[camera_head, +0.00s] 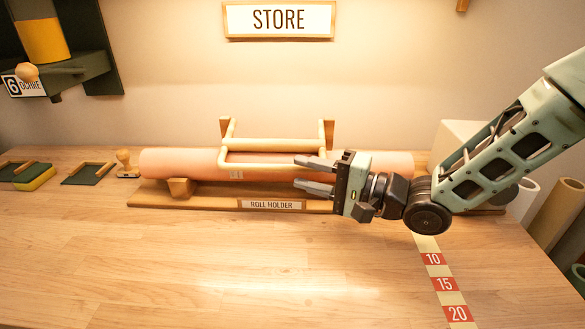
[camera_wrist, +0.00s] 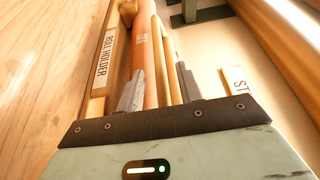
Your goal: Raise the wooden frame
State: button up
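The wooden frame (camera_head: 258,166) is a pale rectangle of round bars lying low over the salmon-coloured roll (camera_head: 185,163) on the roll holder (camera_head: 215,204). Its rear bar (camera_head: 275,145) runs near two upright wooden posts. My gripper (camera_head: 297,171) is open at the right part of the frame, with its fingers pointing left. One finger is higher than the other, near the front bar, whose right end is hidden behind the gripper. In the wrist view the fingers (camera_wrist: 159,88) stand apart, with a pale bar (camera_wrist: 155,65) and the roll (camera_wrist: 138,52) seen beyond the gap. Contact is not clear.
A wooden stamp (camera_head: 125,165), a dark pad (camera_head: 88,173) and a sponge (camera_head: 38,177) lie at left. A dark wall dispenser marked 6 ochre (camera_head: 65,72) hangs at upper left. Rolled tubes (camera_head: 560,212) stand at right. The front tabletop (camera_head: 230,270) is clear.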

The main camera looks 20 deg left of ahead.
aim_at(294, 170)
jog(key=shift+w+a, duration=0.15)
jog(key=shift+a, duration=0.7)
jog(key=shift+w+a, duration=0.1)
jog(key=shift+a, duration=0.7)
grip_shut()
jog(key=shift+r, duration=0.1)
